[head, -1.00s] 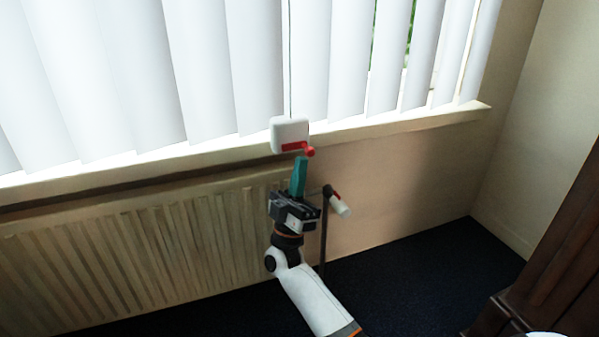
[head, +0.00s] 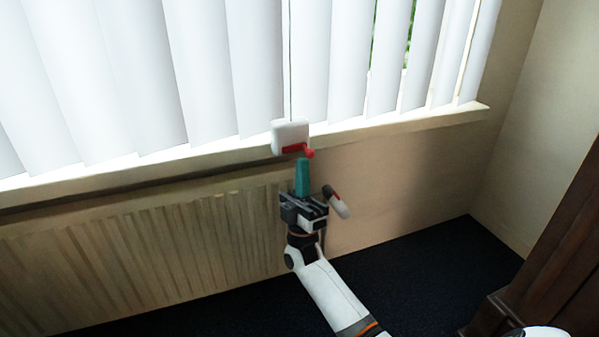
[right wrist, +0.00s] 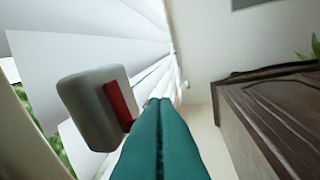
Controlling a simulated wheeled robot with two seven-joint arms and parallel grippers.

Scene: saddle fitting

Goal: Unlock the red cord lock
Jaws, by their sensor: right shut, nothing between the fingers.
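The cord lock is a white box (head: 289,134) with a red lever (head: 297,149) on its lower front, hanging before the window sill on a thin cord. The lever ends in a red knob at its right. My right gripper (head: 303,160) has teal fingers, shut and empty, pointing up just below the lever. In the right wrist view the box (right wrist: 88,105) and red lever (right wrist: 118,102) are left of the shut teal fingers (right wrist: 166,102). Whether the fingertips touch the lever I cannot tell. My left gripper is not in view.
White vertical blinds (head: 205,70) hang behind the box, above the sill (head: 400,125). A radiator (head: 150,250) is below at left. A white-handled crank (head: 335,202) is close right of my gripper. A dark wooden cabinet (head: 550,265) stands at right.

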